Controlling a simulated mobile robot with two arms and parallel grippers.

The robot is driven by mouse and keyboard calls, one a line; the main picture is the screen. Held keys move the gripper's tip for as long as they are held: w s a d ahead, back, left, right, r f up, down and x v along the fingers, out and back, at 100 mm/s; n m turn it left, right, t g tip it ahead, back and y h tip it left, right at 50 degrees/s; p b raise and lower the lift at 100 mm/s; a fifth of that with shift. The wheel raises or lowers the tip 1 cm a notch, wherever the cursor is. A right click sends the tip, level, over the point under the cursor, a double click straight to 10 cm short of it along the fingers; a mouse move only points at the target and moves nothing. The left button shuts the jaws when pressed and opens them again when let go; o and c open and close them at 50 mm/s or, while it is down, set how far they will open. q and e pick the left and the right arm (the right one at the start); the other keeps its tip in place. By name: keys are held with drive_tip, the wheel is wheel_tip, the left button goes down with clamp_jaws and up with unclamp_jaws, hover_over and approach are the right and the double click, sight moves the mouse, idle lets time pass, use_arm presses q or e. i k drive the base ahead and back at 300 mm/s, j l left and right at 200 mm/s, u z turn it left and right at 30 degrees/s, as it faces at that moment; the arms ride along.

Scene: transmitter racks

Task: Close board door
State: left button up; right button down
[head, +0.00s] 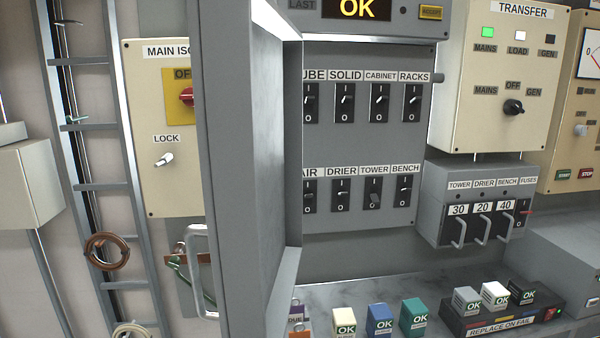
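The board door (245,150) is a tall grey panel. It stands open, swung out toward me from the left side of the switch board (362,137), and hides part of the board's left column. A pale bar handle (196,285) sticks out to the left of the door near its lower part. The board has two rows of black rocker switches, with labels such as SOLID, CABINET, RACKS, DRIER, TOWER and BENCH. Neither of my grippers is in view.
An OK display (357,9) sits above the board. Small coloured OK blocks, such as a blue one (379,320), stand on the marble-like shelf below. A fuse box (478,205) with handles is at right. A cream MAIN ISO box (155,110) is left of the door.

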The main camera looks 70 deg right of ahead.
sight(246, 56)
drive_tip(key=i+z, duration=0.15)
drive_tip(key=z, duration=0.35)
drive_tip(key=i+z, duration=0.15)
drive_tip(key=z, duration=0.35)
drive_tip(key=i+z, duration=0.15)
drive_tip(key=z, duration=0.35)
drive_tip(key=i+j+z, duration=0.15)
drive_tip(key=z, duration=0.35)
drive_tip(key=i+j+z, duration=0.1)
drive_tip(key=z, duration=0.4)
drive_tip(key=i+j+z, duration=0.25)
drive_tip(key=j+z, duration=0.3)
